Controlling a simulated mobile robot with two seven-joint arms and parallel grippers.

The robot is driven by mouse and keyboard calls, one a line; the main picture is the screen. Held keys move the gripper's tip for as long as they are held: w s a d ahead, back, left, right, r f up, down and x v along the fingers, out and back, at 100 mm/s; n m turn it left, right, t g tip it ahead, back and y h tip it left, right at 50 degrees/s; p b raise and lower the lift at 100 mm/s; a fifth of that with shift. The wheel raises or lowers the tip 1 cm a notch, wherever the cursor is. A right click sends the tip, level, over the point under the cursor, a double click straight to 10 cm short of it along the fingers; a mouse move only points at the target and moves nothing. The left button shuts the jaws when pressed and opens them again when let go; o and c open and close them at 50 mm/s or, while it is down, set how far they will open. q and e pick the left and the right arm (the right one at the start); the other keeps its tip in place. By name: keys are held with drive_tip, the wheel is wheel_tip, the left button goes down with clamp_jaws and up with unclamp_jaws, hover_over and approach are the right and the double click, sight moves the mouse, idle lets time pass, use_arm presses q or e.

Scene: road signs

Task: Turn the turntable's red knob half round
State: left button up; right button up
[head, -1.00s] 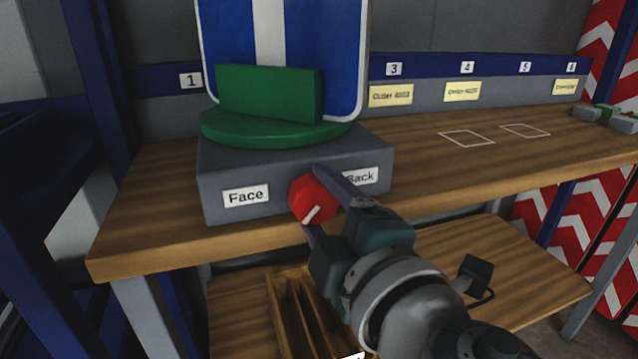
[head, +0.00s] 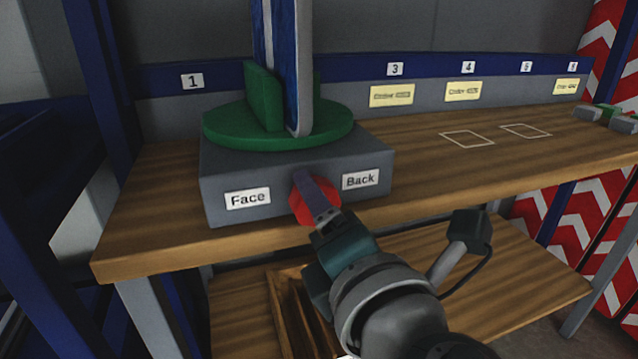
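The red knob (head: 330,192) sits on the front of the grey turntable base (head: 225,170), between the labels "Face" (head: 248,198) and "Back" (head: 360,180). My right gripper (head: 311,198) is at the knob. One finger lies across the knob's front in the picture; the other finger is hidden, and the grip appears closed on the knob. The knob's white mark is hidden. The green turntable disc (head: 225,128) carries a green holder (head: 263,97) with a blue and white sign (head: 291,70), now seen nearly edge-on. My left gripper is not in view.
The wooden bench top (head: 420,165) is clear to the right, with white outlined squares (head: 467,139) on it. Several grey and green items (head: 605,113) lie at its far right. A lower shelf (head: 530,275) holds a wooden divided box (head: 285,310).

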idle(0.3)
drive_tip(key=o, duration=1.4)
drive_tip(key=shift+c, duration=0.2)
drive_tip(key=shift+s, duration=0.1)
drive_tip(key=f+v, duration=0.1)
drive_tip(key=v, duration=0.8)
drive_tip(key=shift+s+r+p, duration=0.35)
drive_tip(key=shift+r+p, duration=0.05)
drive_tip(key=shift+r, duration=0.1)
drive_tip(key=shift+d, duration=0.1)
